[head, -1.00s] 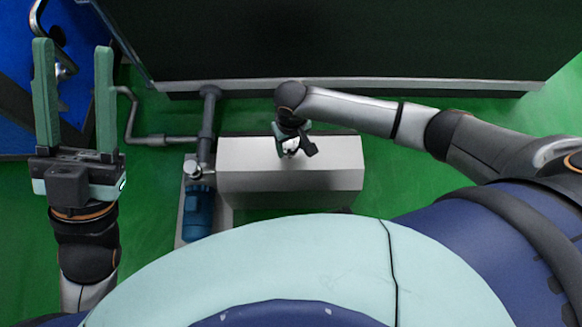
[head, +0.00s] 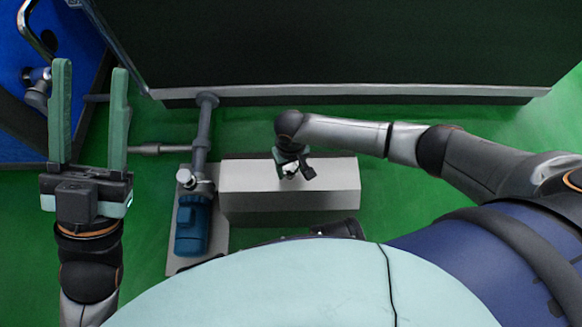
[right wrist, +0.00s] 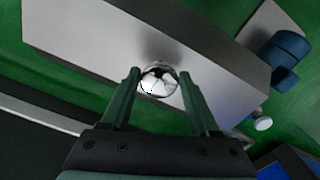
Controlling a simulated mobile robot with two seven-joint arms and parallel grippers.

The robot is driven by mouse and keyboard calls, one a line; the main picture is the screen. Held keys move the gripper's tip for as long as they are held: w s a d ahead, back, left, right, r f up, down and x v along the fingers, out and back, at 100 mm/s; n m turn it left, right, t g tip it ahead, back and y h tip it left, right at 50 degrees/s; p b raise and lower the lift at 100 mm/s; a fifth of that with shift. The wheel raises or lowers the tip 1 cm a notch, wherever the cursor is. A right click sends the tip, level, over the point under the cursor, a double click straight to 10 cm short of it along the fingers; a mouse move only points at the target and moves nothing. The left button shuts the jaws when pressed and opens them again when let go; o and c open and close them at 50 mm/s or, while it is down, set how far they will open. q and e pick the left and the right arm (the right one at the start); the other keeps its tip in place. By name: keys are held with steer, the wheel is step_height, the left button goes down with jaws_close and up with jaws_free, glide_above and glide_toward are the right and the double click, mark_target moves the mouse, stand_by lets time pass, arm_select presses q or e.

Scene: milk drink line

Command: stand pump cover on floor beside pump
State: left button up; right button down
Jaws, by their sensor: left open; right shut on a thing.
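The pump cover (head: 330,175) is a long pale grey box with a round shiny knob on top. My right gripper (head: 291,170) is shut on the knob, which also shows between its fingers in the right wrist view (right wrist: 159,82). The cover looks upright, just right of the pump (head: 192,225), a blue motor on a grey base plate with a pipe. I cannot tell whether its underside touches the floor (head: 400,205). The blue motor also shows in the right wrist view (right wrist: 285,52). My left gripper (head: 90,120) is open and empty, left of the pump.
A large dark tank or cabinet with a pale lower edge (head: 350,92) stands behind the cover. A grey pipe (head: 203,125) runs from it to the pump. Blue equipment (head: 15,110) is at the far left. Green floor is clear right of the cover.

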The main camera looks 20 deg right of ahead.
steer(key=shift+w, duration=0.1)
steer(key=shift+c, duration=0.6)
jaws_free()
arm_select(q)
step_height(320, 180, up, 8)
steer(key=a+p, duration=0.1)
steer(key=p, duration=0.6)
steer(key=shift+s+t, duration=0.25)
steer(key=shift+t, duration=0.15)
arm_select(e)
step_height(320, 180, up, 12)
